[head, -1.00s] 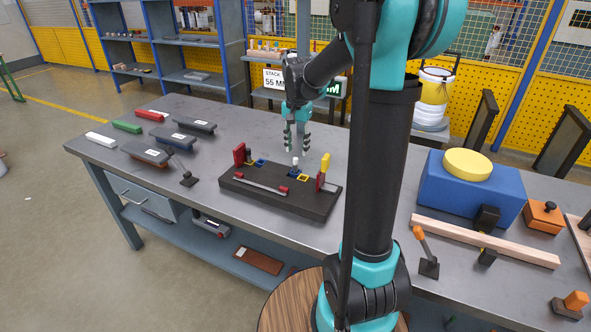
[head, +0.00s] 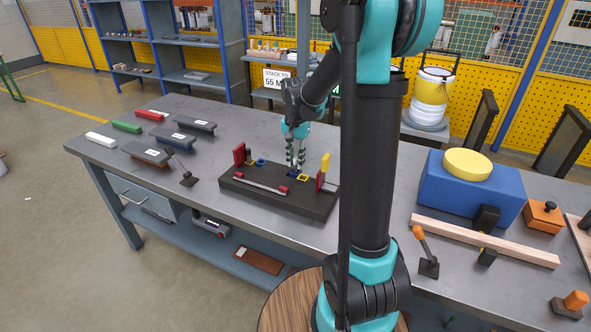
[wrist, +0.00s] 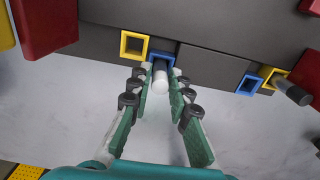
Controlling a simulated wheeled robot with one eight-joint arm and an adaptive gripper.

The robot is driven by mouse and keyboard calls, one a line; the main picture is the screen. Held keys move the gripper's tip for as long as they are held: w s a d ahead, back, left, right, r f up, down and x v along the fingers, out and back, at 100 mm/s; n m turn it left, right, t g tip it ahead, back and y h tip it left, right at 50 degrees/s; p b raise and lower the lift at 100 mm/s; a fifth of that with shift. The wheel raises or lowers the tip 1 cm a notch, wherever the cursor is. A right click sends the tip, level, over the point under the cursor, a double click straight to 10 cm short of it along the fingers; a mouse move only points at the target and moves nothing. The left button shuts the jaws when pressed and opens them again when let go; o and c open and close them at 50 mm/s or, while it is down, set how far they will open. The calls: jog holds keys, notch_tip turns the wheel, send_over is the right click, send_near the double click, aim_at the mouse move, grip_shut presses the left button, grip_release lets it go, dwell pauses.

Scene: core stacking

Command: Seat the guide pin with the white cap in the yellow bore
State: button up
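The guide pin with the white cap (wrist: 160,78) stands in a blue-rimmed bore (wrist: 154,58) of the dark fixture block (head: 260,190). The yellow bore (wrist: 134,45) beside it is empty; it also shows in the head view (head: 304,178). My gripper (head: 295,166) is down over the block. In the wrist view its green fingers (wrist: 160,90) stand on either side of the pin, open, with a narrow gap on each side. In the head view the fingers hide the cap.
A second pin with a dark cap (wrist: 294,93) stands in another yellow bore, beside an empty blue bore (wrist: 249,84). Red blocks (head: 239,154) and a yellow-topped post (head: 325,166) rise from the block. A red-ended bar (head: 260,183) lies along its front.

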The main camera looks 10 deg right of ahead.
grip_shut()
jog(key=shift+r, duration=0.15)
